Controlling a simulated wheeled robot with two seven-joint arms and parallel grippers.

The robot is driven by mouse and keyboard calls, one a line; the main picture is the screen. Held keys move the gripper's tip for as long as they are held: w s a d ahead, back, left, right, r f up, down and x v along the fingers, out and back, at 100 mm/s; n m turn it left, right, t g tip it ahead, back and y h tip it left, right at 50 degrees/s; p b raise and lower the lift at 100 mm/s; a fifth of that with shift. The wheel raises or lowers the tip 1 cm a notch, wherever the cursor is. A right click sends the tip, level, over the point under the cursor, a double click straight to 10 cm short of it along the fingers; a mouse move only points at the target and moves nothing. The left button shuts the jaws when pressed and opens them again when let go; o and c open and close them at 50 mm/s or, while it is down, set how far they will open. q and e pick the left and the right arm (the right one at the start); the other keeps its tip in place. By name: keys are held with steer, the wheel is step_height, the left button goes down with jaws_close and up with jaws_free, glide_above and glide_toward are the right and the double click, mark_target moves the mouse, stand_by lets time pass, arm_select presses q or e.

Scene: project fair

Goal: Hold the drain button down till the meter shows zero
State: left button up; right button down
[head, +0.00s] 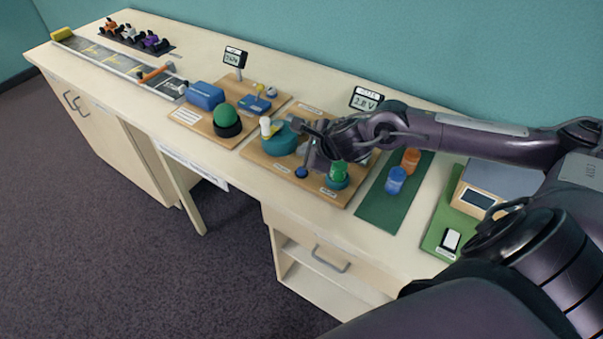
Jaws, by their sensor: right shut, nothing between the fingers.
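The meter (367,100) stands at the back of a wooden board (285,181) and appears to read 2.8 V. A blue button (301,172) sits near the board's front edge, beside a small label too small to read. My right gripper (306,163) points down over this button, shut and empty, its tips at or just above it. I cannot tell whether it touches or presses the button. A teal round part with a white knob (266,127) is left of the gripper. A green cylinder on a teal base (338,172) is just right of it. My left gripper is out of view.
A green mat (385,211) with a blue cylinder (396,181) and an orange one (410,160) lies to the right. Another board with a green dome (226,116) stands left, under a second display (235,57). A toy-car track (110,62) fills the far left.

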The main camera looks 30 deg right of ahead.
mark_target(301, 170)
step_height(301, 170, down, 4)
steer(key=b, duration=0.2)
steer(key=shift+r+b, duration=0.15)
steer(key=shift+b, duration=0.25)
stand_by(1.6)
steer(key=shift+f+b, duration=0.45)
steer(key=shift+b, duration=0.35)
steer(key=shift+f, duration=0.1)
steer(key=shift+s+a+f+b, duration=0.15)
steer(key=shift+s+f+b, duration=0.15)
steer(key=shift+f+b, duration=0.6)
stand_by(0.5)
steer(key=shift+w+d, duration=0.1)
steer(key=shift+d, duration=0.1)
stand_by(1.3)
steer(key=shift+r, duration=0.2)
stand_by(1.0)
steer(key=shift+w+a+r+p, duration=0.15)
steer(key=shift+r+p, duration=0.15)
steer(key=shift+r, duration=0.3)
steer(key=shift+w+d+r+p, duration=0.1)
steer(key=shift+r+p, duration=0.2)
steer(key=shift+r, duration=0.25)
